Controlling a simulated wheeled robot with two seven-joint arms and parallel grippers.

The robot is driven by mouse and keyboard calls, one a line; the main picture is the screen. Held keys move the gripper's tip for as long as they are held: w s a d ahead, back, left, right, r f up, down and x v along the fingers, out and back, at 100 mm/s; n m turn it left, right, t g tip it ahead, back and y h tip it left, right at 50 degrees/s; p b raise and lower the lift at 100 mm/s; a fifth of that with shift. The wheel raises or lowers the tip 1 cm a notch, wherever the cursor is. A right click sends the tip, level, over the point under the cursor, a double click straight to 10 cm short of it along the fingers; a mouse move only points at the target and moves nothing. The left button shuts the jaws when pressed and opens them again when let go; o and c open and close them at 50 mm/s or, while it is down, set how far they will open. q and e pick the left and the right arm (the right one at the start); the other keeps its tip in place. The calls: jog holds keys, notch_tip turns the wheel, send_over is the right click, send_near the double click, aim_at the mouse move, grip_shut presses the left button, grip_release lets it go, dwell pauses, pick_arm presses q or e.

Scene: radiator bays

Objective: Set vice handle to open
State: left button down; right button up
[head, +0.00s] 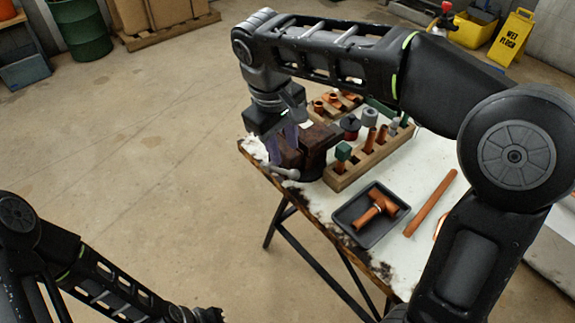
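A dark brown bench vice (314,143) stands at the near left corner of the workbench. Its grey handle (284,173) is a thin bar with rounded ends, low on the vice's front left side, lying roughly level. My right gripper (280,150) points down at the vice's left side, just above the handle. Its fingers partly cover the vice, and I cannot tell whether they touch the handle or how far apart they are. My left gripper (205,315) is at the bottom edge, away from the bench, mostly cut off.
The white-topped workbench (318,199) holds a wooden rack (345,171) of copper fittings, a black tray (353,211) with a copper tee (376,208), and a copper pipe (431,203). A yellow wet floor sign (511,38) stands behind. The floor left of the bench is clear.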

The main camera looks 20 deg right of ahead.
aim_at(289, 172)
jog(key=f, duration=0.5)
jog(key=d+f, duration=0.1)
jog(key=f, duration=0.1)
jog(key=shift+w+d+f, duration=0.1)
jog(key=shift+w+f, duration=0.15)
jog(key=shift+f, duration=0.1)
grip_shut()
jog(key=shift+w, duration=0.1)
dwell(1.0)
